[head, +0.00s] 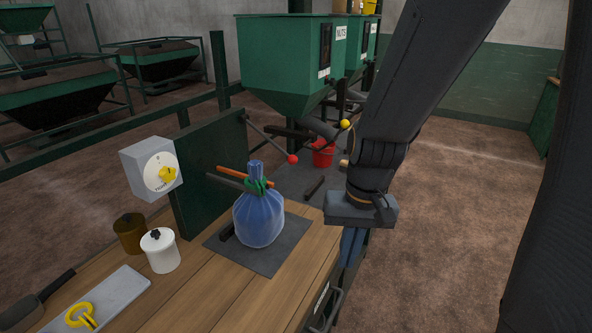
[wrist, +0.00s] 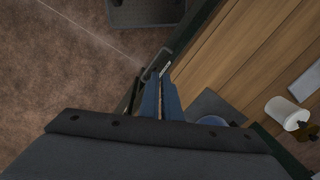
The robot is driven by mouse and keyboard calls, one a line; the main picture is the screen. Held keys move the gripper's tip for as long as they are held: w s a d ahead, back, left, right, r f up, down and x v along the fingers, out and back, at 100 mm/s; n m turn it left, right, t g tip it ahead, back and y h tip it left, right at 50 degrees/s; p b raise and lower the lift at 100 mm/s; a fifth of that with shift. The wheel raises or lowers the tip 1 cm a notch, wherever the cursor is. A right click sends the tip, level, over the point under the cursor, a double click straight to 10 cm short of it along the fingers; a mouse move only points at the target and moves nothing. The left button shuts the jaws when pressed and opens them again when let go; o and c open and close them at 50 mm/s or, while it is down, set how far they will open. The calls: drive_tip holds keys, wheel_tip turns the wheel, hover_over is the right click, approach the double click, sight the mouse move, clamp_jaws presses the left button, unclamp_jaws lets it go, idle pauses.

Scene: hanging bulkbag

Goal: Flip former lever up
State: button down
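Two levers reach out near the green hopper. One ends in a red ball knob (head: 292,159) on a dark rod, and one in a yellow ball knob (head: 345,124). I cannot tell which is the former lever. My gripper (head: 350,262) points down beyond the right edge of the wooden bench, to the right of both knobs and apart from them. In the wrist view its two blue fingers (wrist: 160,84) show a narrow gap with nothing held between them. Neither knob is clear in the wrist view.
A tied blue bag (head: 258,220) stands on a dark mat (head: 285,255) on the bench (head: 225,300). A dial box (head: 150,168), a white jar (head: 160,252) and a brown jar (head: 130,235) are left. Open floor lies right.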

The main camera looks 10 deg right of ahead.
drive_tip(key=w+a+f+m+g+y+b, duration=0.2)
drive_tip(key=w+a+f+m+y, duration=0.15)
drive_tip(key=a+m+y, duration=0.2)
drive_tip(key=w+m+t+y+b, duration=0.1)
drive_tip(key=w+m+t+y, duration=0.1)
drive_tip(key=w, duration=0.4)
drive_tip(key=w+f+m+t+y+b, duration=0.1)
drive_tip(key=w+m+t+y, duration=0.1)
drive_tip(key=w+m, duration=0.3)
drive_tip(key=w+f+m+t+y+b, duration=0.1)
drive_tip(key=w+m+y, duration=0.3)
drive_tip(key=w, duration=0.4)
drive_tip(key=shift+a+f+t, duration=0.1)
drive_tip(key=shift+a+t, duration=0.3)
drive_tip(key=shift+t, duration=0.4)
drive_tip(key=w+d+m+t+b, duration=0.1)
drive_tip(key=w+d+m+t, duration=0.5)
drive_tip(key=w+d, duration=0.3)
drive_tip(key=shift+w+f+t, duration=0.35)
drive_tip(key=shift+w+t, duration=0.45)
drive_tip(key=shift+w, duration=0.1)
drive_tip(key=w+a+r+p, duration=0.4)
drive_tip(key=w+a, duration=0.1)
drive_tip(key=a, duration=0.1)
drive_tip(key=shift+a+r, duration=0.15)
drive_tip(key=shift+r, duration=0.25)
